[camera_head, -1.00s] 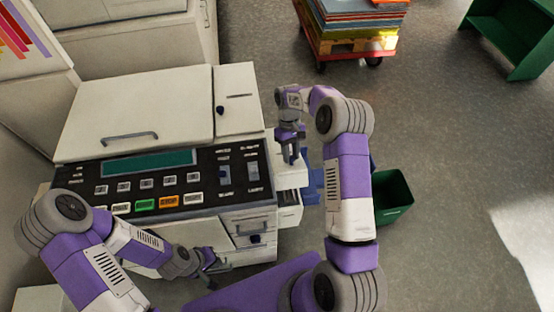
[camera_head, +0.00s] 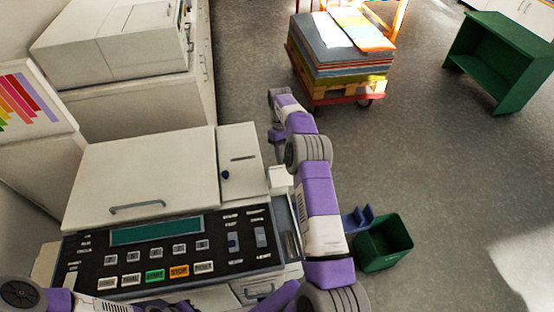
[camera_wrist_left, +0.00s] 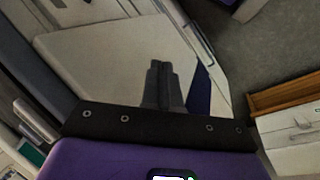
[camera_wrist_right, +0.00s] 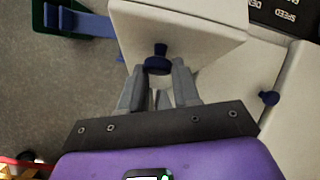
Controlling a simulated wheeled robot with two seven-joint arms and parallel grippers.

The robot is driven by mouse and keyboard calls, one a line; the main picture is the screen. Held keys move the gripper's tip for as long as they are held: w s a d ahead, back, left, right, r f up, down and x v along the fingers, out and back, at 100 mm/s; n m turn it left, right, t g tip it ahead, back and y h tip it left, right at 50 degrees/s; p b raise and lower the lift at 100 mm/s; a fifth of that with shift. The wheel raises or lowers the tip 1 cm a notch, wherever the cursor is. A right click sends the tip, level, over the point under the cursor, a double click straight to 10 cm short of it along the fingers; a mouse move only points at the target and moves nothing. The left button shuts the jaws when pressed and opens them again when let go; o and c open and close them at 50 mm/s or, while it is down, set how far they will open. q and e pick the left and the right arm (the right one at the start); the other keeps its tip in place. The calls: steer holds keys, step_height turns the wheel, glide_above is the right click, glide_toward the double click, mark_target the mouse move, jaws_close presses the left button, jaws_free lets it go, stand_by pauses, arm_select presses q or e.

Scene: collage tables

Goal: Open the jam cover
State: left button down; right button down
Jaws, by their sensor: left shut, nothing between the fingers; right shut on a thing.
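The copier (camera_head: 140,180) has a white lid and a black control panel (camera_head: 180,250). In the right wrist view, my right gripper (camera_wrist_right: 160,85) is shut on a dark blue knob (camera_wrist_right: 158,62) that sticks out of a white cover (camera_wrist_right: 180,25), likely the jam cover. In the head view this white cover (camera_head: 280,179) shows at the copier's right side, partly hidden by my right arm. My left gripper (camera_wrist_left: 165,80) is shut and empty, with a pale panel beyond its fingers; the head view does not show its fingers.
A second blue knob (camera_head: 225,174) sits on the copier's top right panel. A green bin (camera_head: 382,243) stands on the floor to the right. A cart of stacked sheets (camera_head: 340,60) and a green shelf (camera_head: 503,60) stand farther back. The floor between them is free.

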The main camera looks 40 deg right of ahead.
arm_select(q)
steer(key=shift+w+a+r, duration=0.2)
steer(key=shift+w+r, duration=0.15)
steer(key=shift+w, duration=0.05)
arm_select(e)
steer(key=shift+w+d+f, duration=0.1)
steer(key=shift+w+d, duration=0.55)
steer(key=shift+w, duration=0.1)
steer(key=c, duration=1.2)
jaws_free()
steer(key=o, duration=0.4)
steer(key=shift+w+d+f, duration=0.1)
steer(key=shift+w+d, duration=0.1)
steer(key=shift+d, duration=0.1)
arm_select(q)
steer(key=shift+w+d+r+p, duration=0.15)
steer(key=shift+r+p, duration=0.35)
steer(key=shift+p, duration=0.25)
arm_select(e)
step_height(320, 180, up, 10)
steer(key=shift+a+r, duration=0.2)
steer(key=shift+a, duration=0.05)
steer(key=shift+s, duration=0.1)
